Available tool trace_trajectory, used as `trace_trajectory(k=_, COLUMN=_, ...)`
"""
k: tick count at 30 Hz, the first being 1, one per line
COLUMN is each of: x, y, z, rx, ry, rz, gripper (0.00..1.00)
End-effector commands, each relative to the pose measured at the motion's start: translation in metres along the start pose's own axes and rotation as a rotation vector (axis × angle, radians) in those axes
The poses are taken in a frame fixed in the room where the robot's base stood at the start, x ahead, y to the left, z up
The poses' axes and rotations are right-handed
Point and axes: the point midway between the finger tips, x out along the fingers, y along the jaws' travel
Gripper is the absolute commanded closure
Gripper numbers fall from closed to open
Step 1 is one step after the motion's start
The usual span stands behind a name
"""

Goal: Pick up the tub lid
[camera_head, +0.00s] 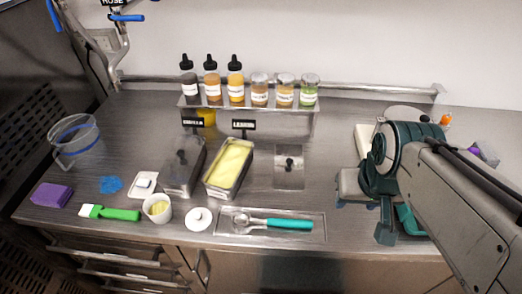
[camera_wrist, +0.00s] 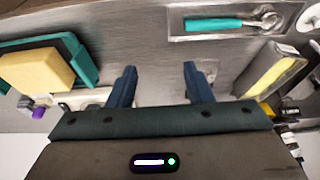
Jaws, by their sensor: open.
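The tub lid (camera_head: 199,219) is a white round disc with a small dark knob. It lies flat near the counter's front edge in the head view, just right of a small white tub (camera_head: 158,208) with pale yellow contents. A white round edge in the wrist view's top right corner (camera_wrist: 311,22) may be the lid, but it is cut off. My gripper (camera_head: 364,220) is well to the right of the lid, above the counter. In the wrist view my gripper (camera_wrist: 160,72) has its two fingers apart with nothing between them.
A metal tray with a teal-handled scoop (camera_head: 288,223) lies between the lid and my gripper. Metal pans, one with yellow contents (camera_head: 229,165), stand behind. Bottles and jars (camera_head: 235,82) line a back shelf. A green-handled spatula (camera_head: 118,214) lies left. A yellow sponge (camera_wrist: 37,70) sits on a teal tray (camera_wrist: 82,58).

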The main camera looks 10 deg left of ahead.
Motion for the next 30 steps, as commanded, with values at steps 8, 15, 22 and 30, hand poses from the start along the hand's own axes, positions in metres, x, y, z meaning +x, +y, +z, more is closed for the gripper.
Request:
trace_trajectory(k=8, x=0.000, y=-0.014, z=-0.063, rx=-0.238, ry=-0.080, rz=0.007, gripper=0.54)
trace_trajectory(k=15, x=0.021, y=-0.047, z=-0.143, rx=-0.579, ry=-0.184, rz=-0.011, gripper=0.54)
trace_trajectory(k=22, x=0.062, y=-0.085, z=-0.207, rx=-0.879, ry=-0.277, rz=-0.049, gripper=0.54)
trace_trajectory(k=30, x=0.107, y=-0.119, z=-0.248, rx=-1.115, ry=-0.348, rz=-0.095, gripper=0.54)
